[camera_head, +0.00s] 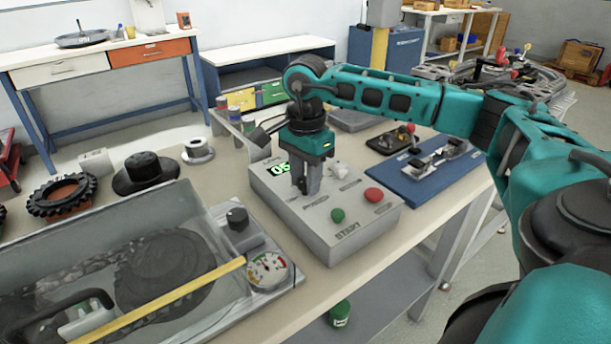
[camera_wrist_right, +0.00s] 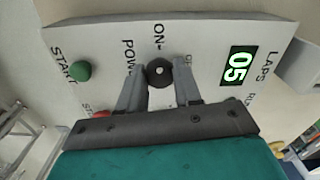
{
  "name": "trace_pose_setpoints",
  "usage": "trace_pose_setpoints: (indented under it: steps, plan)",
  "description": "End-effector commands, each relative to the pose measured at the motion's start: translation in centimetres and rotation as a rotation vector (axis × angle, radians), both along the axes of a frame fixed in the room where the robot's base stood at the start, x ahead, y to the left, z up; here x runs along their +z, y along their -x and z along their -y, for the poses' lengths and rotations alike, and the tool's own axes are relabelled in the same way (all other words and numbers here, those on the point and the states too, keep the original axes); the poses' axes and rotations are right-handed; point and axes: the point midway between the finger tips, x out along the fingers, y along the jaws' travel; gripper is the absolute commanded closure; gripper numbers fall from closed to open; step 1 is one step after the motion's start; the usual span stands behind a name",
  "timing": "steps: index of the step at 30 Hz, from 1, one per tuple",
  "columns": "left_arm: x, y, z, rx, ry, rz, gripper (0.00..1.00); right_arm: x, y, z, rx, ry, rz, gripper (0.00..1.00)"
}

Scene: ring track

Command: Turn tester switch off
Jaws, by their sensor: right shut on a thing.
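The tester is a grey box (camera_head: 368,228) on the workbench, with a green START button (camera_head: 338,215), a red button (camera_head: 373,195) and a green display reading 05 (camera_wrist_right: 238,68). In the right wrist view the tester switch, a round black knob (camera_wrist_right: 159,71), sits by the POWER and ON labels. My right gripper (camera_head: 307,190) points down onto the panel and is shut on this knob, one finger on each side. In the head view the gripper hides the knob. My left gripper is in neither view.
A clear-walled case with a yellow edge (camera_head: 165,302) and a gauge (camera_head: 268,270) stands left of the tester. A blue board (camera_head: 432,182) lies to its right. Black wheels and a white spool (camera_head: 198,150) lie behind left.

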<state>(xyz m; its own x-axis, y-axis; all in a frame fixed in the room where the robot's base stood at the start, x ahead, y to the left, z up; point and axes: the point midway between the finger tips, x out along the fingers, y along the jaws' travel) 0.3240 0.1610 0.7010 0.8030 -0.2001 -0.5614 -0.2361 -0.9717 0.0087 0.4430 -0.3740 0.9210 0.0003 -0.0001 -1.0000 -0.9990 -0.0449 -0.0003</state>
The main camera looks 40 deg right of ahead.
Motion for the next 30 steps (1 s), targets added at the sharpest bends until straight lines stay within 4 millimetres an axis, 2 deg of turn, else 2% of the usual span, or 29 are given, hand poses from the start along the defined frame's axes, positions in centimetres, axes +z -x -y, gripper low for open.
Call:
trace_pose_setpoints:
  steps: [1,4,14,20,30]
  plan:
    - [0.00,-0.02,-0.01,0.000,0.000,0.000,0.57,0.01,0.02,-0.01,0.000,0.000,-0.001,0.89]
    - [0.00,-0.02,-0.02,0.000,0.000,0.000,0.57,0.01,0.02,-0.01,0.000,0.000,-0.001,0.97]
    - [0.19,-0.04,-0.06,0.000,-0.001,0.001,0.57,0.04,0.04,-0.03,-0.054,-0.001,-0.002,0.97]
    - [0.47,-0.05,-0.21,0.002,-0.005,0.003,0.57,0.09,0.03,-0.06,-0.175,-0.002,-0.003,0.97]
    - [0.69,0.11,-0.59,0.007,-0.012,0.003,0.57,0.10,0.04,-0.09,-0.488,-0.001,-0.004,0.97]
